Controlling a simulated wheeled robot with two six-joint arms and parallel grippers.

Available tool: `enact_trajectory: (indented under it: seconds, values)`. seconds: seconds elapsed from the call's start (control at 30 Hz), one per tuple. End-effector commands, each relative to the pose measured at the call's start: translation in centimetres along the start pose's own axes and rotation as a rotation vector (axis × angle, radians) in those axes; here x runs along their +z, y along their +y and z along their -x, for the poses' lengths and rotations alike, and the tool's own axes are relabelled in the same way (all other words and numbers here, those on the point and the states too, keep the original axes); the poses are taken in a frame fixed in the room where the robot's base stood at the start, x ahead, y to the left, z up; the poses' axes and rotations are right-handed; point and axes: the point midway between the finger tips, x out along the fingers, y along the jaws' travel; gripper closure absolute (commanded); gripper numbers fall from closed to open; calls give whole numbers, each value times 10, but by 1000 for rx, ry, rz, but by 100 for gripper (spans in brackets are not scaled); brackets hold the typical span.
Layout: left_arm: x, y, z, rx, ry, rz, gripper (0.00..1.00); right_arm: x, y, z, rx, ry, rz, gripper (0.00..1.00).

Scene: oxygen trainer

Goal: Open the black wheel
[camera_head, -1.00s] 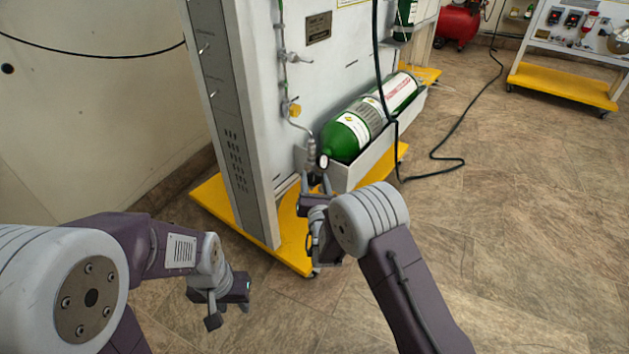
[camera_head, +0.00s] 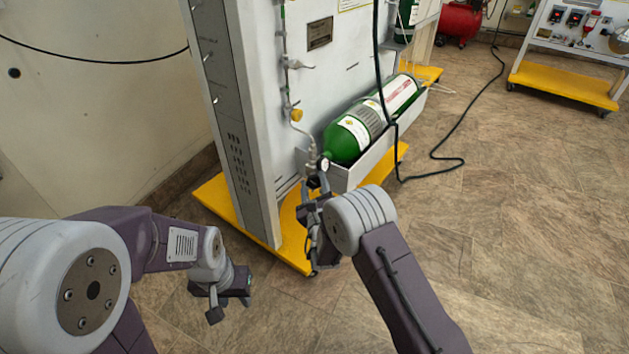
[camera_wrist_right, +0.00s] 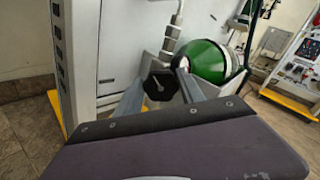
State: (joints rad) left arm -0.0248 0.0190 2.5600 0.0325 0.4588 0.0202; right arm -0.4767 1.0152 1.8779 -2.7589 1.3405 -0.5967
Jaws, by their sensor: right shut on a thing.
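The black wheel (camera_wrist_right: 160,85) is a small dark lobed knob at the neck of the green cylinder (camera_head: 350,135), on the front of the grey panel. In the right wrist view it sits between the two fingers of my right gripper (camera_wrist_right: 159,94), which is shut on it. In the head view the wheel (camera_head: 313,182) is small and partly hidden by the right gripper (camera_head: 316,190). My left gripper (camera_head: 231,307) hangs low at the left, its fingers apart, empty and away from the wheel.
The grey panel stand (camera_head: 242,130) rests on a yellow base (camera_head: 215,195) just left of the wheel. A black hose (camera_head: 450,160) runs down the panel and over the floor.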

Motion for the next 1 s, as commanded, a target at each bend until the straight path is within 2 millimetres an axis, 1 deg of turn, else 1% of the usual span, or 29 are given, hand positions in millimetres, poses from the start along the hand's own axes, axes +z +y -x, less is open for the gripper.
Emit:
enact_trajectory:
  seconds: [0.03, 1.0]
  values:
    - [0, 0, 5, 0, 0, 0, 64, 1, 0, 1, 3, 3, 41, 95]
    - [-5, 1, 49, 0, 0, 0, 64, -3, 5, 1, 5, 3, 964, 95]
